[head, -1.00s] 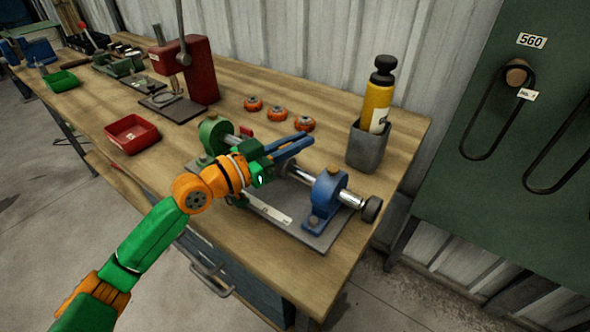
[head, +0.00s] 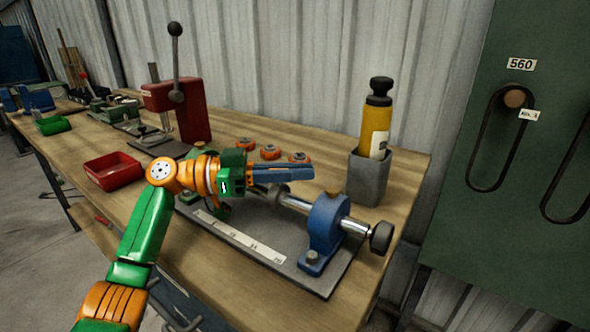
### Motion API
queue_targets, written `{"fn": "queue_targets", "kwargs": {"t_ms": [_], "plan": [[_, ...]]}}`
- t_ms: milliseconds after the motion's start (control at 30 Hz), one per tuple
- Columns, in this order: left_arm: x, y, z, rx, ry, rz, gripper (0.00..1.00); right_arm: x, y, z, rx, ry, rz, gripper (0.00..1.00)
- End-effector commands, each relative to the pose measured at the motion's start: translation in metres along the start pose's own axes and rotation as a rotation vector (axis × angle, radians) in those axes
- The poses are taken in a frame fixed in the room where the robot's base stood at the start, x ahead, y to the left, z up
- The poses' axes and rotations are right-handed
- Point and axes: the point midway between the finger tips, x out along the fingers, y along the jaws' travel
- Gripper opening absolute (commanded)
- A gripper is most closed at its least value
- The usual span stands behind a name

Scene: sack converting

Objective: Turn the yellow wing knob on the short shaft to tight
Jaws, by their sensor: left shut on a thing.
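The shaft fixture stands on a grey plate (head: 315,281) on the bench. A grey round collar (head: 278,194) sits on the shaft. My left gripper (head: 310,173) reaches in from the left, its blue fingers level just above the collar. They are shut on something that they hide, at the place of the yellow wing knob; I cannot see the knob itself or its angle. My right gripper is not in view.
Three orange rings (head: 270,152) lie behind the fixture. A grey holder (head: 369,178) with a yellow bottle (head: 375,125) stands at right. A red press (head: 180,105) and a red tray (head: 113,171) are at left. A green board (head: 490,235) is at far right.

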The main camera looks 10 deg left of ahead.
Motion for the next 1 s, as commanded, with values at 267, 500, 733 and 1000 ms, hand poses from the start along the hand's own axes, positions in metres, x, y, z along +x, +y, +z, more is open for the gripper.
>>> {"fn": "queue_targets", "kwargs": {"t_ms": [267,500,733,1000], "plan": [[0.000,0.000,0.000,-0.001,0.000,0.013,0.00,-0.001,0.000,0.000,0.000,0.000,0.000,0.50],[0.000,0.000,0.001,-0.001,-0.001,0.012,0.16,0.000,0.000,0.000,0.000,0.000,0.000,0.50],[0.000,0.000,0.000,-0.001,-0.001,0.012,0.41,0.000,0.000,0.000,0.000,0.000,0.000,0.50],[-0.019,-0.001,0.002,0.000,-0.001,0.009,0.41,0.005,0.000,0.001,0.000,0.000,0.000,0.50]]}}
